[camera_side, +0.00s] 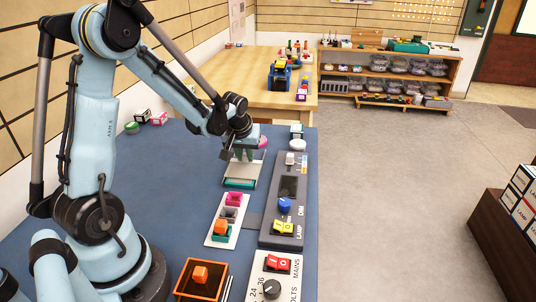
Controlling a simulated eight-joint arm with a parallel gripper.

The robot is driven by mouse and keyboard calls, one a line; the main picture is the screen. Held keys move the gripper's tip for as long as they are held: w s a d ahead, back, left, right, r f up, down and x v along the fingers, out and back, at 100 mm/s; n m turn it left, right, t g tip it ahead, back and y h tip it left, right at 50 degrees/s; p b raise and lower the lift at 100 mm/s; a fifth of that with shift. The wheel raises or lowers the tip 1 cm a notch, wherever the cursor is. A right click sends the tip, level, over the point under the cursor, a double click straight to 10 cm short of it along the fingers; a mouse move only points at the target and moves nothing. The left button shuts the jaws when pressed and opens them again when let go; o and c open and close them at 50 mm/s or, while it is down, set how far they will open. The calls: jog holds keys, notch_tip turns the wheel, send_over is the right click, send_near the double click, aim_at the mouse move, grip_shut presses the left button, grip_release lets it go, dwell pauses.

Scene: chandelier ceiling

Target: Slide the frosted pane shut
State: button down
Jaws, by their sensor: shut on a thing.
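The frosted pane (243,169) is a pale, greyish sheet on a small flat unit on the blue table, left of the dark control panel. A teal strip (240,183) shows at the unit's near end. My gripper (239,157) points down at the far part of the pane, and its jaws are shut on the pane there. The jaws and arm hide the exact grip and the pane's far edge.
The control panel (280,235) with a blue knob and yellow switch is close on the right. A white tray (219,240) with pink, grey and teal pieces lies nearer. An orange box (202,284) and a mains panel (273,290) are in front. Open blue tabletop lies left.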

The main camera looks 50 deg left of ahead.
aim_at(245, 166)
jog(key=shift+s+d, duration=1.05)
jog(key=shift+d, duration=0.05)
jog(key=c, duration=1)
grip_release()
jog(key=v, duration=1.2)
jog(key=shift+a+r, duration=0.1)
jog(key=shift+r, duration=2.45)
